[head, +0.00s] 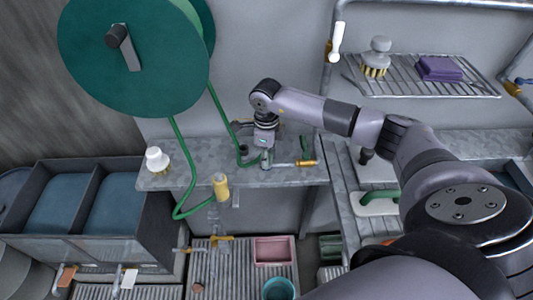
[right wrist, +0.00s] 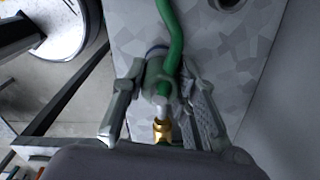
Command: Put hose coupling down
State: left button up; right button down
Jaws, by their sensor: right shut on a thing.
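The hose coupling (right wrist: 157,82) is a grey-green body with a brass end, seen in the right wrist view with the green hose (right wrist: 170,30) running up from it. My right gripper (right wrist: 160,100) is shut on it, one finger on each side. In the head view, my right gripper (head: 266,160) points down at the grey metal shelf (head: 205,177), by the end of the green hose. The coupling is mostly hidden there by the fingers. I cannot tell whether the coupling touches the shelf. My left gripper is not in view.
A large green hose reel (head: 135,50) hangs above the shelf's left part. A white-topped brush (head: 157,160) stands at its left end. A brass-ended fitting (head: 306,163) is close to the gripper's right. Blue bins (head: 115,202) stand lower left. The shelf's left-middle has bare room.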

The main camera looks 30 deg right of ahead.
jog(key=shift+f+b, duration=0.2)
jog(key=shift+b, duration=0.1)
jog(key=c, duration=1.3)
grip_release()
